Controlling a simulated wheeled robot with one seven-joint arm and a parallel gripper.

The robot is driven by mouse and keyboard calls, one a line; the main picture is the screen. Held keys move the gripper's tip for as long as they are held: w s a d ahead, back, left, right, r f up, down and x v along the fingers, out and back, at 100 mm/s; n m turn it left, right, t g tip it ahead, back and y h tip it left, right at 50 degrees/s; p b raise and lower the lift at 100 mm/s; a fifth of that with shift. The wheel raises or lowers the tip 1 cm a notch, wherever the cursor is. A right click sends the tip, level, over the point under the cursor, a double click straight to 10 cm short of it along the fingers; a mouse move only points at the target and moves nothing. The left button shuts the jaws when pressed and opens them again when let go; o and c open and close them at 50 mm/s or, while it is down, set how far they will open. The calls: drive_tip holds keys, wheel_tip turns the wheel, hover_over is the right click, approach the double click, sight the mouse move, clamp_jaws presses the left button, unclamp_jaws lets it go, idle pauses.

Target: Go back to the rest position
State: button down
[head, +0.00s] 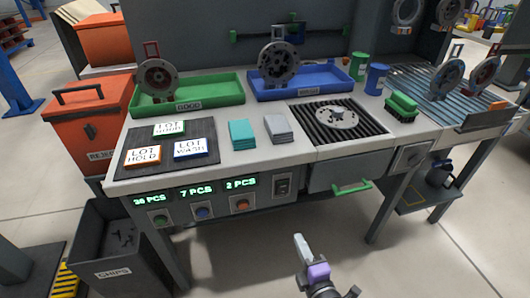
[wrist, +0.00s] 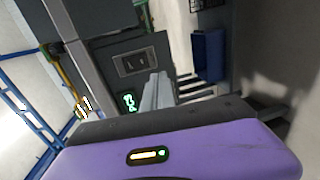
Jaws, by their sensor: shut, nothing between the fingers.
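My gripper (head: 301,243) shows at the bottom of the head view, in front of the bench (head: 240,160) and below its top. Its fingers are together and hold nothing. It is apart from the bench and touches nothing that I can see. In the wrist view the purple housing of my gripper fills the lower part, with the pale fingers (wrist: 156,92) beyond it. Past them the switch panel (wrist: 135,63) of the bench front shows, tilted.
A drawer with a green handle (head: 352,187) is in the bench front, right of my gripper. A dark chips bin (head: 90,235) and an orange reject bin (head: 85,125) stand at left. Green (head: 228,90) and blue (head: 330,82) trays stand on top. Floor right of my gripper is clear.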

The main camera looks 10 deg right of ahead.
drive_tip(key=s+r+m, duration=0.4)
drive_tip(key=s+m, duration=0.2)
drive_tip(key=s, duration=0.5)
drive_tip(key=s+r+m+g, duration=0.1)
drive_tip(key=s+r+m, duration=0.45)
drive_tip(key=s, duration=0.65)
drive_tip(key=s+r+m, duration=0.4)
drive_tip(key=s+m, duration=0.3)
drive_tip(key=s, duration=0.4)
wheel_tip(320, 180, up, 14)
drive_tip(key=p, duration=1.4)
drive_tip(key=shift+w+d+r+p, duration=0.2)
drive_tip(key=shift+p, duration=0.1)
